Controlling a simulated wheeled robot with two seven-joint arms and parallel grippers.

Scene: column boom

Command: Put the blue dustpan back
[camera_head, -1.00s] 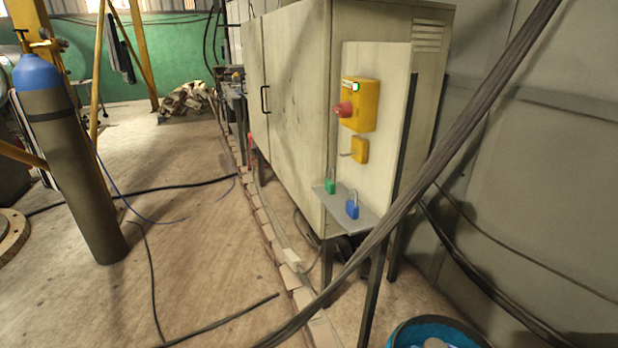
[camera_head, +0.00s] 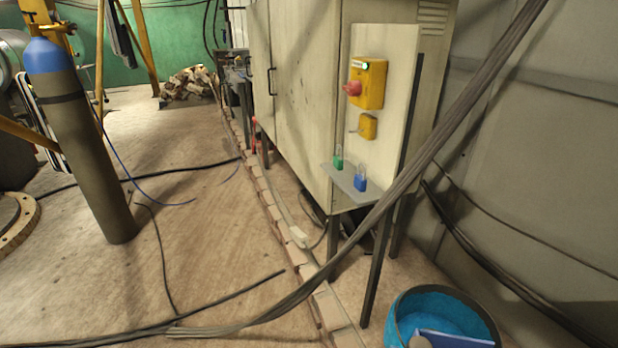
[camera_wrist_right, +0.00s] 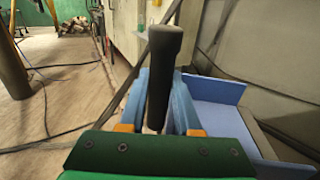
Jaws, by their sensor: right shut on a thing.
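The blue dustpan (camera_wrist_right: 218,88) shows in the right wrist view, its flat pan and raised side walls on the right. A dark handle (camera_wrist_right: 162,60) stands up between the fingers of my right gripper (camera_wrist_right: 160,88), which is shut on it. In the head view a flat blue edge (camera_head: 455,340), which looks like the dustpan, shows at the bottom right. A pale round thing shows beside it, too cut off to name. This edge overlaps a blue bucket (camera_head: 402,306); I cannot tell whether it is inside or in front. My left gripper is not in view.
A beige cabinet (camera_head: 300,110) has a small shelf (camera_head: 352,192) with a green and a blue padlock. A thick cable (camera_head: 430,150) crosses diagonally before it. A gas cylinder (camera_head: 90,160) stands left. Cables lie on the otherwise open floor; a grey wall (camera_head: 560,120) is right.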

